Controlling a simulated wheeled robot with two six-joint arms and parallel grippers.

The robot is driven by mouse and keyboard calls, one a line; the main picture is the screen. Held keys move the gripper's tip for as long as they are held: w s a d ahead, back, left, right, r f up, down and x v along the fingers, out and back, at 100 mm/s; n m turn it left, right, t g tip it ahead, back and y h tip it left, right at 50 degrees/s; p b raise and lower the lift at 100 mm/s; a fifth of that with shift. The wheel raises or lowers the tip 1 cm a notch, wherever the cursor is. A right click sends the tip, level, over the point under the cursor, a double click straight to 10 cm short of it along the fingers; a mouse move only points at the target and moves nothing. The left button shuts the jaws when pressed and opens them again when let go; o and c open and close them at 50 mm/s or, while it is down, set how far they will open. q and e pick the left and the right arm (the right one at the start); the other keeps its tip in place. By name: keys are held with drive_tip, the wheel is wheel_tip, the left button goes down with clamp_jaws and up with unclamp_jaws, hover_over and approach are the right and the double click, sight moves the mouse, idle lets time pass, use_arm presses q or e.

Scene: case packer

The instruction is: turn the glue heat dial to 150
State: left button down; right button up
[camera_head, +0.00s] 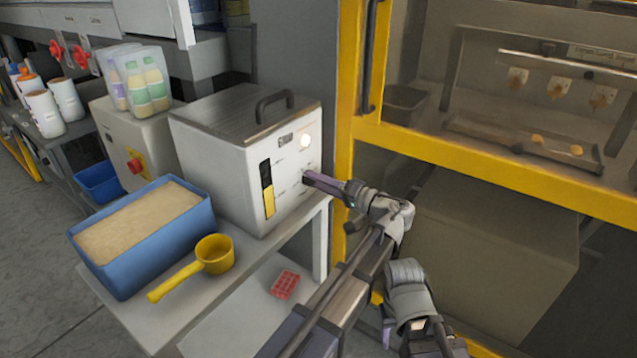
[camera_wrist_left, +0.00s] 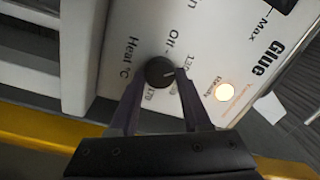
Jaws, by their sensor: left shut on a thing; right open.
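The glue machine (camera_head: 215,170) is a pale box with a dark lid and a handle, standing on the bench. Its heat dial (camera_wrist_left: 159,71) is a small round black knob beside the printed words "Heat °C". The pale pointer line on the dial points to the right in the left wrist view, toward the printed scale. Fingers partly cover the numbers, so I cannot tell the exact setting. My left gripper (camera_head: 308,180) reaches the machine's front panel; in the left wrist view its fingers (camera_wrist_left: 160,82) are shut on both sides of the dial.
A lit "Ready" lamp (camera_wrist_left: 225,91) is beside the dial. A yellow level strip (camera_head: 268,190) is on the same panel. A blue bin (camera_head: 130,273) of granules and a yellow scoop (camera_head: 213,254) stand on the bench at left. A yellow guard frame (camera_head: 440,150) rises close on the right.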

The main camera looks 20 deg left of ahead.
use_arm(q)
drive_tip(key=m+t, duration=0.1)
drive_tip(key=m, duration=1.2)
drive_tip(key=shift+f+m, duration=0.15)
drive_tip(key=shift+m, duration=0.45)
drive_tip(key=shift+c, duration=1.8)
unclamp_jaws()
drive_tip(key=shift+s, duration=0.1)
